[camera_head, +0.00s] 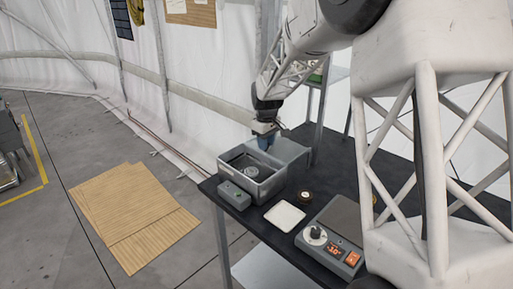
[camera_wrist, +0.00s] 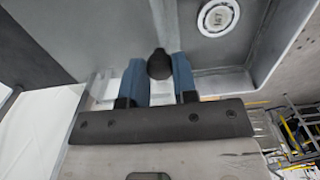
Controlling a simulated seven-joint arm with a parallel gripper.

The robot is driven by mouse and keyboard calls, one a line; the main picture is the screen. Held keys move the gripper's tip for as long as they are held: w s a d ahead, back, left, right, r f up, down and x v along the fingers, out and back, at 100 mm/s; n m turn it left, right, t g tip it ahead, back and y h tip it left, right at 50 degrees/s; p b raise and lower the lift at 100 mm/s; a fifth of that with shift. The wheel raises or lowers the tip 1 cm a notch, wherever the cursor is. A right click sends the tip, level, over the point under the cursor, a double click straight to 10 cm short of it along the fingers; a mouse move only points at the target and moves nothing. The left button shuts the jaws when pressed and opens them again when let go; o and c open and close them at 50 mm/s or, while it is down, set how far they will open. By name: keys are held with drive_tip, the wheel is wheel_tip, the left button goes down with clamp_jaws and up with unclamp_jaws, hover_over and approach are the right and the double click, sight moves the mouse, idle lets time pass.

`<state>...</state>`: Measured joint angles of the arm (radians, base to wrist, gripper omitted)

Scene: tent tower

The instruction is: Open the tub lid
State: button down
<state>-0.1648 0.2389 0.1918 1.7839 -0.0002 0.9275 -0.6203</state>
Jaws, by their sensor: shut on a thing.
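The grey tub (camera_head: 265,194) stands on the dark table, and its inside shows from above, with a round fitting (camera_head: 250,173) in it. A grey panel that looks like the tub's lid (camera_head: 291,157) is tilted up at the tub's back right side. My gripper (camera_head: 265,143) is above the tub's back edge, beside that panel. In the wrist view, the two blue fingers of my gripper (camera_wrist: 158,80) close around a black knob (camera_wrist: 159,63). The knob's far end shows between the fingers; its base is hidden. A white round fitting (camera_wrist: 219,18) shows to the right.
A small grey box with a green button (camera_head: 235,193) is at the tub's front. A white square dish (camera_head: 285,216), a small round dark item (camera_head: 305,196) and a scale with a red display (camera_head: 335,248) stand to the right on the black table (camera_head: 270,238).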

drive_tip(key=shift+w+d, duration=0.2)
drive_tip(key=c, duration=0.9)
unclamp_jaws()
drive_tip(key=shift+r, duration=0.15)
drive_tip(key=shift+r, duration=3.75)
drive_tip(key=shift+s+r, duration=0.1)
